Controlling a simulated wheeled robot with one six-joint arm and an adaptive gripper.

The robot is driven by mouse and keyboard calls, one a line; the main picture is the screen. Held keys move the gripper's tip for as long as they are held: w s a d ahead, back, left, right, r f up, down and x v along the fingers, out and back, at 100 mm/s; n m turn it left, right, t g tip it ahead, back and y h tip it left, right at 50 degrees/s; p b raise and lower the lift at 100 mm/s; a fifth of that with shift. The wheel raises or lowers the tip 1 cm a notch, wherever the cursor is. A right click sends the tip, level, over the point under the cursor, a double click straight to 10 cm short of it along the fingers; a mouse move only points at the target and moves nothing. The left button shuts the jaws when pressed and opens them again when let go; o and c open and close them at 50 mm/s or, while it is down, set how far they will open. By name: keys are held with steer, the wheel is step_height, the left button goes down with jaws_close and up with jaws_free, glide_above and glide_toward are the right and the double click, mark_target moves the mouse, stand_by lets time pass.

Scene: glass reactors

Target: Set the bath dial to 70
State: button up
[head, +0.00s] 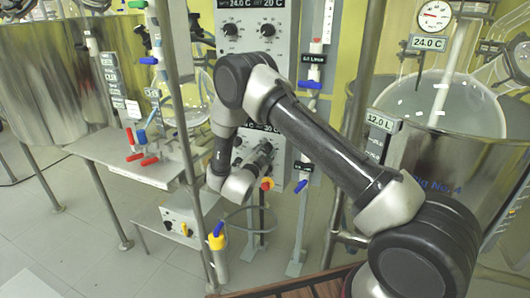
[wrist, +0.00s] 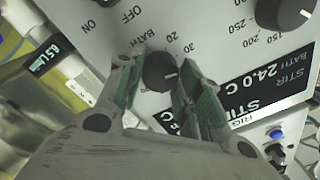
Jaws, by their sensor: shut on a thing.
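The bath dial (wrist: 157,75) is a dark round knob on a grey panel (wrist: 205,30), with BATH and the numbers 20 and 30 printed near it in the wrist view. My gripper (wrist: 160,80) is shut on the dial, one green-padded finger on each side. In the head view my gripper (head: 255,160) is at the lower control panel (head: 279,165), and the arm and gripper hide much of that panel. The dial's exact setting is not readable.
A second dark knob (wrist: 283,12) and a black display (wrist: 265,75) reading 24.0 C are on the same panel. A metal post (head: 180,100) stands left of my gripper. A glass reactor (head: 440,105) stands at right, and a shelf (head: 125,155) with red-handled valves is at left.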

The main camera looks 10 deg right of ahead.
steer(key=m, duration=0.7)
steer(key=shift+f+m, duration=0.15)
steer(key=shift+m, duration=0.15)
steer(key=m, duration=0.7)
steer(key=shift+a+m+g+h, duration=0.1)
steer(key=shift+m+g+h, duration=0.2)
steer(key=shift+h, duration=0.1)
steer(key=m, duration=0.6)
steer(key=shift+m, duration=0.3)
steer(key=m, duration=0.5)
steer(key=shift+m+g, duration=0.3)
steer(key=o, duration=1)
